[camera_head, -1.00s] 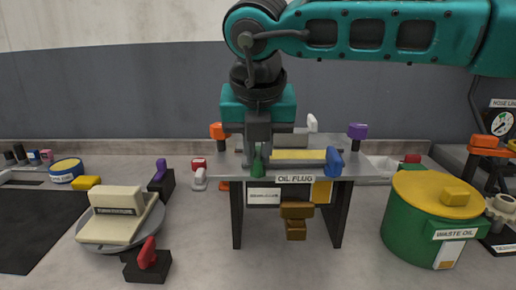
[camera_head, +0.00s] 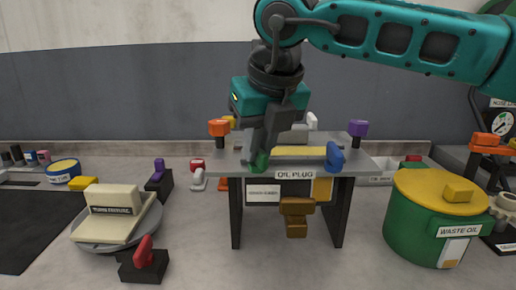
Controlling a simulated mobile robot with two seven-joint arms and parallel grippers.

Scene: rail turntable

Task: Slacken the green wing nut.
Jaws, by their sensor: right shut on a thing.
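The green wing nut (camera_head: 261,161) sits at the front left of the grey-topped stand marked "OIL PLUG" (camera_head: 222,170). My right gripper (camera_head: 258,154) reaches down to it from above and is shut on it, its fingers hiding the nut's upper part. The gripper body is turned and leans a little. An orange wing nut (camera_head: 219,128), a blue one (camera_head: 335,158), a purple one (camera_head: 357,129) and a white one (camera_head: 312,121) stand around the same top. My left gripper is not in view.
A green waste oil pot (camera_head: 410,225) with a yellow lid stands at the right. A round turntable (camera_head: 146,222) carrying a cream block stands at the left, with red (camera_head: 146,252) and purple (camera_head: 158,170) levers beside it. A brown handle (camera_head: 297,208) hangs under the stand's front edge.

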